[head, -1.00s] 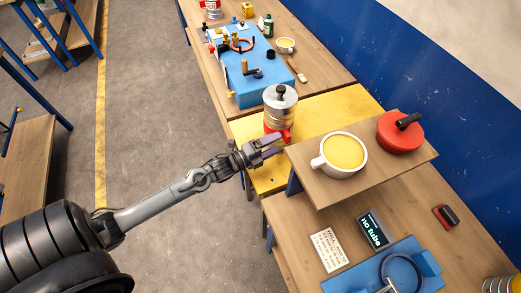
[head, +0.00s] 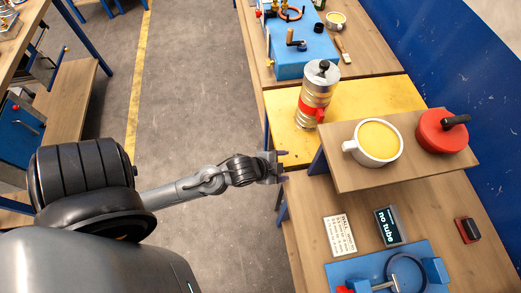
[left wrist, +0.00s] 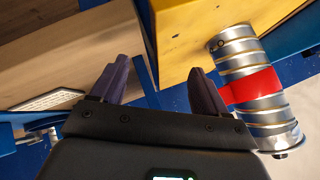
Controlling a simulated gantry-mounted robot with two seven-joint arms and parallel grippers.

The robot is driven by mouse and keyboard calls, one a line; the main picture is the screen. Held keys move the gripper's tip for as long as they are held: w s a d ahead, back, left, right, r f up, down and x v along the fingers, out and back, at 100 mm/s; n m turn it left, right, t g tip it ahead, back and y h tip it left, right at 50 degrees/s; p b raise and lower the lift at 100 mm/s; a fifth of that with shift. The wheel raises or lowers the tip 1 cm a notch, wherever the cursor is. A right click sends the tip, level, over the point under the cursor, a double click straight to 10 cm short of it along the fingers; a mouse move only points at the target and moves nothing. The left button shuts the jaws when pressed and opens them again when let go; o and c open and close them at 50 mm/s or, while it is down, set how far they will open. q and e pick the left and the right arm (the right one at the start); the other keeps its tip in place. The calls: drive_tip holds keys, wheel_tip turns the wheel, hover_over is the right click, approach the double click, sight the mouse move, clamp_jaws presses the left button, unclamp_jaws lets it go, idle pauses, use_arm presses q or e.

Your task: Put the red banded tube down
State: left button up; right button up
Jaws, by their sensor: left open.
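The red banded tube (head: 314,98) is a ribbed silver cylinder with a red band and a dark knob on top. It stands upright on the yellow table section (head: 285,117) in the head view. It also shows in the left wrist view (left wrist: 253,85), to the right of the fingers. My left gripper (head: 284,166) is open and empty, apart from the tube, beyond the table's left edge and nearer to me than the tube. Its two purple-grey fingers (left wrist: 158,88) show in the left wrist view with nothing between them. My right gripper is not in view.
A raised wooden shelf (head: 385,165) carries a white mug (head: 375,143) and a red lidded pot (head: 441,132). A blue machine (head: 303,58) stands beyond the tube. A "no tube" display (head: 387,226), a card (head: 340,234) and a blue fixture (head: 420,275) lie nearer.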

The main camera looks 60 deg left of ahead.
use_arm(q)
drive_tip(key=s+d+r+n+g, duration=0.1)
drive_tip(key=s+d+n+g, duration=0.1)
drive_tip(key=s, duration=0.3)
drive_tip(key=s+d+r+n+g, duration=0.1)
drive_tip(key=s+d+n+g, duration=0.1)
drive_tip(key=s, duration=0.4)
drive_tip(key=shift+d+n+g, duration=0.3)
drive_tip(key=shift+n+g, duration=0.5)
drive_tip(key=shift+n, duration=0.2)
drive_tip(key=shift+w+r, duration=0.1)
drive_tip(key=shift+r, duration=0.05)
wheel_tip(320, 180, up, 19)
drive_tip(key=p, duration=1.9)
drive_tip(key=shift+r, duration=0.2)
